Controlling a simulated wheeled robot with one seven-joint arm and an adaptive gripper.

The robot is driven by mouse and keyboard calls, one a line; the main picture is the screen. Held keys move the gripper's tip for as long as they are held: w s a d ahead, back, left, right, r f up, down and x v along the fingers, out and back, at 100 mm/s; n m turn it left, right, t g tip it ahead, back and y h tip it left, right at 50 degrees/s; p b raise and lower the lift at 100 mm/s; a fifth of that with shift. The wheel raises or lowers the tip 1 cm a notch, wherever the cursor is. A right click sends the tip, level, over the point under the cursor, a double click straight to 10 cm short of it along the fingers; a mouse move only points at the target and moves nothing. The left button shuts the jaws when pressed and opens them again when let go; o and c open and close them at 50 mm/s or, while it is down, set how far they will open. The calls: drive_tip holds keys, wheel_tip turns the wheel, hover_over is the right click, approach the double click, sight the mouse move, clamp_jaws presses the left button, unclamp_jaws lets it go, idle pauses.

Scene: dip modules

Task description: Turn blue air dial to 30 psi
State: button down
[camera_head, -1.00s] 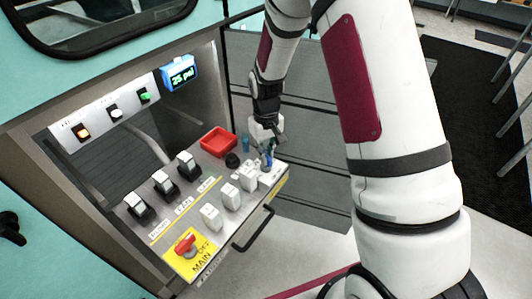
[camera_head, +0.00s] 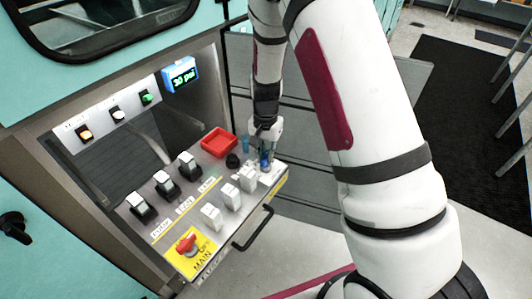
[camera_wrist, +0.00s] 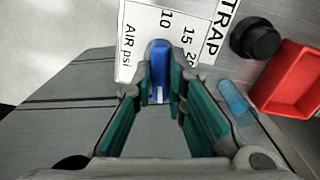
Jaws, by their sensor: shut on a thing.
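The blue air dial (camera_wrist: 160,68) stands on a white label (camera_wrist: 150,25) marked "AIR psi" with printed numbers, in the wrist view. My gripper (camera_wrist: 163,100) has its two green-padded fingers around the dial, shut on it. In the head view my gripper (camera_head: 265,160) is at the right end of the control panel, and it hides most of the dial.
A red tray (camera_head: 218,142) and a black knob (camera_head: 233,160) lie just left of my gripper. Several white switches stand on the panel, with a red MAIN switch (camera_head: 187,243) at the front. A handle (camera_head: 254,228) juts from the front edge.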

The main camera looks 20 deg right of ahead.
sight(266, 156)
drive_tip(key=shift+m, duration=1.1)
drive_tip(key=c, duration=1.6)
unclamp_jaws()
drive_tip(key=shift+r, duration=0.1)
wheel_tip(266, 156, up, 12)
